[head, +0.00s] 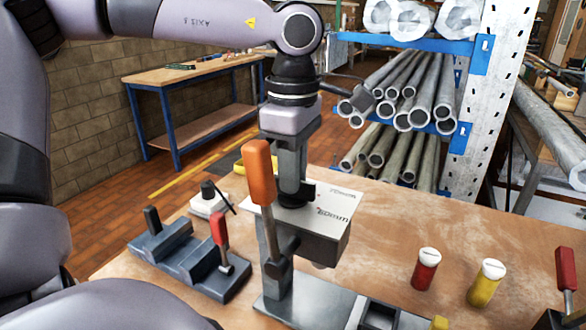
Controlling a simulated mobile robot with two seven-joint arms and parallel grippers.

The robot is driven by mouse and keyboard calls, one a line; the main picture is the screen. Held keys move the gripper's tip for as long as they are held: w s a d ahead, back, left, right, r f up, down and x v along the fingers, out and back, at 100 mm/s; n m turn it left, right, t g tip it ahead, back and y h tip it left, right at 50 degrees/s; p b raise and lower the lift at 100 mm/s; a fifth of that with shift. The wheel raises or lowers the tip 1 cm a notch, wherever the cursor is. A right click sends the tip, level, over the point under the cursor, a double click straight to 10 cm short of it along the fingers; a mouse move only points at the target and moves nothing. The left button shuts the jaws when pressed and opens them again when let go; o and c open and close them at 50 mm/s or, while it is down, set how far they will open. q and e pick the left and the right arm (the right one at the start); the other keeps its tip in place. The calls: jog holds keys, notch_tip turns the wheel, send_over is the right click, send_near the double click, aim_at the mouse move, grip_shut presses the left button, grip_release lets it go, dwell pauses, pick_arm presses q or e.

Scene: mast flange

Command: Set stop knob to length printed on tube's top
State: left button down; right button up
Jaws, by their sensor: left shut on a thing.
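My left gripper (292,178) comes down from above at the middle of the head view. It is shut on a dark knob-like part (291,202) on top of a grey box-shaped piece (325,247); the fingers hide most of that part. The piece's pale top carries dark print (333,215), too small and turned for me to read surely. An orange-handled lever (260,172) stands upright in front of the piece and partly covers it. I cannot tell which part is the tube and which is the stop. My right gripper is not in view.
A grey fixture with a red handle (219,228) stands left on the wooden bench (390,225). Red (425,272) and yellow (485,285) white-capped containers stand right. Another red handle (566,268) is at the right edge. A rack of metal pipes (425,105) stands behind.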

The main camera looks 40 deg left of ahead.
pick_arm(q)
jog(key=shift+r+m, duration=0.15)
jog(key=shift+m, duration=0.25)
jog(key=c, duration=1.1)
grip_release()
jog(key=shift+r, duration=3.55)
